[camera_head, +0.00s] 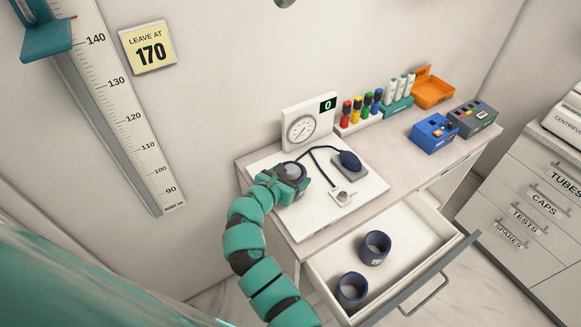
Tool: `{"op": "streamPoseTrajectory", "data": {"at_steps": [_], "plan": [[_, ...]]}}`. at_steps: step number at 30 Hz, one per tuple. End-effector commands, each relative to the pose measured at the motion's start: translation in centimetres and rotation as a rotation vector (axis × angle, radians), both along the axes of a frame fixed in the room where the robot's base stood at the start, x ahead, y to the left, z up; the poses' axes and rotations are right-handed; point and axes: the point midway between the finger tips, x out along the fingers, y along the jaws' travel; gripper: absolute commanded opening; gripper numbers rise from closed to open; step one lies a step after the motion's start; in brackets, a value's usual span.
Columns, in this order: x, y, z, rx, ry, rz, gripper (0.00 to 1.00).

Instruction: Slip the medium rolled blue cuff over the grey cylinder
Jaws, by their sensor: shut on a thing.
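My gripper (284,186) is at the left part of the white board on the desk, shut on a rolled blue cuff (294,167). A grey round top (290,171) shows inside the cuff's ring, so the cuff appears to be around the grey cylinder. My gripper hides much of both, and I cannot tell how far down the cuff sits. Two other rolled blue cuffs lie in the open drawer, one toward the back (376,248) and one toward the front (352,289).
A gauge (301,130) reading 0 stands behind the cuff. A dark bulb (350,160) with tubing and a small valve block (342,196) are on the white board (318,213). The open drawer (415,234) juts out in front. Colored tubes and boxes stand at the back right.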

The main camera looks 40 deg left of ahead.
Motion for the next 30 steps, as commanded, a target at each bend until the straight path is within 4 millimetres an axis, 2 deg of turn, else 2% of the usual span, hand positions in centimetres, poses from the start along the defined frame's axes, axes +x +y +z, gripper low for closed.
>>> {"op": "streamPoseTrajectory", "data": {"at_steps": [5, 6, 9, 20, 26, 30], "plan": [[0.0, 0.0, 0.1, 0.001, -0.001, 0.000, 0.47], [0.0, 0.0, 0.1, 0.001, -0.001, 0.000, 0.81], [0.0, 0.0, 0.1, 0.000, -0.001, 0.000, 1.00], [-0.5, 0.0, 0.2, 0.001, -0.001, 0.001, 1.00], [-2.7, -0.1, 0.9, 0.003, -0.001, 0.003, 1.00], [-5.1, -0.2, 1.9, 0.003, -0.002, 0.003, 1.00]]}}
